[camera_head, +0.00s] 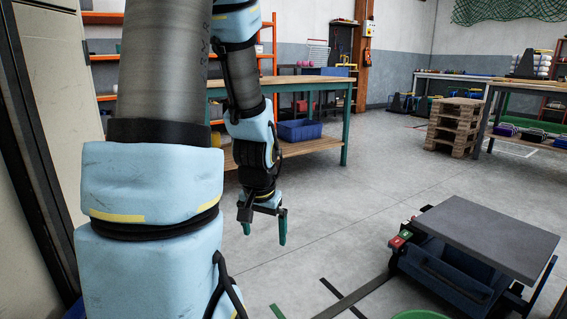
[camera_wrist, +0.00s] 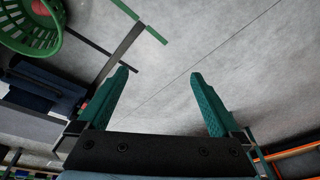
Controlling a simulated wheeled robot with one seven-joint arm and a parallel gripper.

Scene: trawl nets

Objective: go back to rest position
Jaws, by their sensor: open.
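My gripper (camera_head: 264,226) hangs pointing down over the open floor, in the middle of the head view. Its two green fingers are spread apart with nothing between them. In the wrist view the gripper (camera_wrist: 162,100) also shows open and empty, with bare grey floor beyond the fingertips. My arm, in light blue covers, fills the left part of the head view and hides some of what is behind it.
A low dark cart (camera_head: 487,236) stands at the right. A green basket (camera_wrist: 30,25) with something red inside shows in the wrist view. A wooden-topped workbench (camera_head: 300,82) with a blue bin (camera_head: 299,130) and stacked pallets (camera_head: 455,127) stand behind. The middle floor is clear.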

